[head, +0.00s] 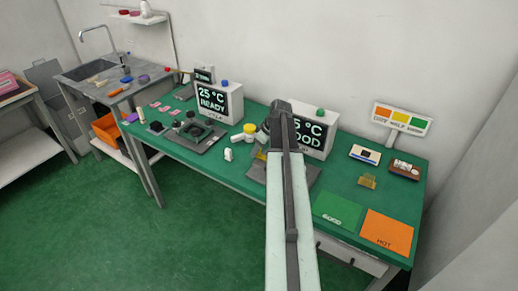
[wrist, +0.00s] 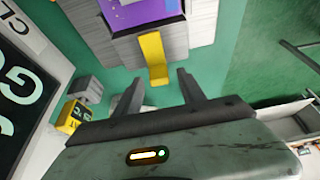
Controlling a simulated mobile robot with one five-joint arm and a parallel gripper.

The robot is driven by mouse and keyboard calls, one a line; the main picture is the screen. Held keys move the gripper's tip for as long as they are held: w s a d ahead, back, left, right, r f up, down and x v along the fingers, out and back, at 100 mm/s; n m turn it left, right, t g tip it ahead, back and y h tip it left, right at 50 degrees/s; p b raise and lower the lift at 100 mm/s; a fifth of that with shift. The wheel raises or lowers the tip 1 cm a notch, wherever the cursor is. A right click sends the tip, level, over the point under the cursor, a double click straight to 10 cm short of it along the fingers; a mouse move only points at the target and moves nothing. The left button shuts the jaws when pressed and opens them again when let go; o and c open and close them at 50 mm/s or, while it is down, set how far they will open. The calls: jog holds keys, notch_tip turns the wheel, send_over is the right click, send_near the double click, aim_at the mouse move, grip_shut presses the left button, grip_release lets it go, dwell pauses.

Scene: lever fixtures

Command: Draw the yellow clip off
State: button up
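The yellow clip (wrist: 153,58) shows in the wrist view as a bent strip on the near edge of a grey fixture (wrist: 196,22) with a purple part (wrist: 140,12). My gripper (wrist: 160,86) is open. Its two dark fingers point toward the clip, with the clip's lower end just ahead of the gap between them. The fingers look apart from the clip. In the head view my arm hides my gripper and most of the fixture; a small yellow patch shows just left of the arm.
A display reading "READY" (head: 220,101) and a partly hidden display (head: 318,137) stand at the back of the green bench. A green "GOOD" mat (head: 337,211) and an orange "HOT" mat (head: 386,232) lie at right. A small yellow-black block (wrist: 71,117) sits left of my gripper.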

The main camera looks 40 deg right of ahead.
aim_at(265, 158)
jog(key=shift+r, duration=0.1)
jog(key=p+v, duration=0.7)
jog(key=shift+s+r, duration=0.2)
jog(key=shift+r, duration=0.05)
